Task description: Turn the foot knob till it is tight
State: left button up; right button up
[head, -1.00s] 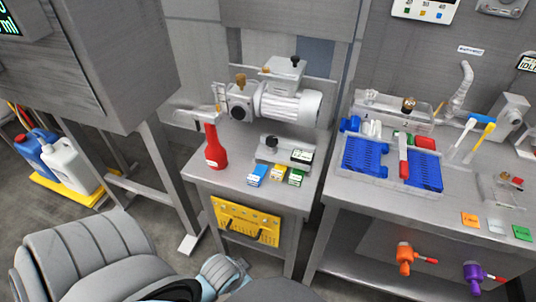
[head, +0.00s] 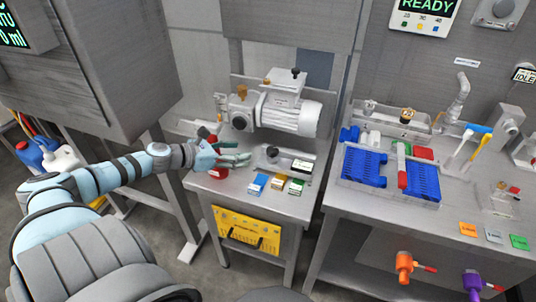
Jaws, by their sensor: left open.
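A small black knob (head: 272,151) stands on a flat grey block in front of the motor pump; I cannot tell for sure that it is the foot knob. The pump (head: 288,113) sits at the back of the small steel table and has another dark knob (head: 295,71) on top. My left gripper (head: 247,156) is open and empty. Its fingers point right, just left of the block, apart from the black knob as far as I can see. My right gripper is not in view.
A yellow tool panel (head: 247,230) hangs below. The right bench holds a clear tray with blue racks (head: 364,163). Orange and purple valves (head: 404,262) sit under that bench.

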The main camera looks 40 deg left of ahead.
aim_at(269, 150)
pick_arm(q)
jog(key=b+x, duration=0.3)
jog(key=x, duration=0.9)
jog(key=shift+w+f, duration=0.2)
jog(key=shift+w, duration=0.05)
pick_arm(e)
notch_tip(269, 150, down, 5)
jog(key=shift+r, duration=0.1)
